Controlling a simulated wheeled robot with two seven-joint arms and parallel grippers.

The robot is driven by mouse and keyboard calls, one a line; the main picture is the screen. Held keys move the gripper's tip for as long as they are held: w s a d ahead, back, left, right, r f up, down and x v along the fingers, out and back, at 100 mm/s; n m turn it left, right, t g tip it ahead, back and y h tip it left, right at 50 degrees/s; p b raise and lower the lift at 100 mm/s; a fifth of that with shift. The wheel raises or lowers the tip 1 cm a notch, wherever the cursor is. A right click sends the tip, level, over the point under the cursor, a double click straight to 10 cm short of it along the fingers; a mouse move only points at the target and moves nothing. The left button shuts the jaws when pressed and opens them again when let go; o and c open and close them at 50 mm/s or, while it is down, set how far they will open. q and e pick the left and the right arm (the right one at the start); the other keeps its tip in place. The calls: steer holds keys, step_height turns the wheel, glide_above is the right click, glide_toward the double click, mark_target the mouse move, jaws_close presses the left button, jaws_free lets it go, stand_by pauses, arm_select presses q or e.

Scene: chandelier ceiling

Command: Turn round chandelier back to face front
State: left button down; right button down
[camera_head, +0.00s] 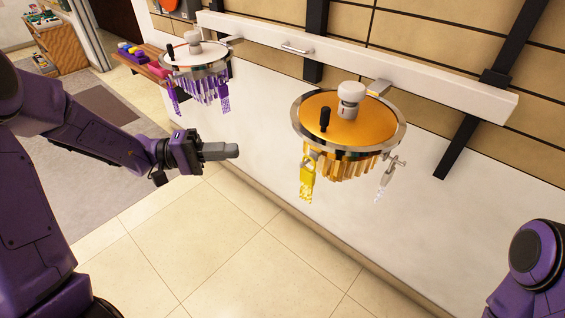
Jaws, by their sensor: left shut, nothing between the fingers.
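Two round chandeliers hang from a white bar on the wall. The left chandelier (193,53) has a white top, a silver rim, a black upright handle and purple hanging pieces. The right chandelier (334,107) has an orange-gold top, a silver rim, a black upright handle (324,119) and gold hanging pieces, with a yellow tag-like pendant and a clear one at its edge. My left gripper (234,151) is shut and empty, in the air below and between the two chandeliers, touching neither. My right arm shows only in part at the lower right; its gripper is out of view.
The white bar (440,82) runs along the tan panelled wall, with black vertical posts. A wooden shelf (145,66) with colourful items stands behind the left chandelier. A wooden cabinet (62,50) is at the far left. The tiled floor below is clear.

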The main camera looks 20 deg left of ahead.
arm_select(q)
steer(key=shift+g, duration=0.3)
steer(key=d, duration=0.4)
steer(key=w+d+p, duration=0.1)
steer(key=d, duration=0.3)
steer(key=d+p, duration=0.1)
steer(key=d, duration=0.3)
steer(key=shift+w+d+r, duration=0.15)
steer(key=shift+w+r, duration=0.05)
steer(key=shift+w, duration=0.2)
steer(key=shift+s+d, duration=0.2)
steer(key=shift+d, duration=0.05)
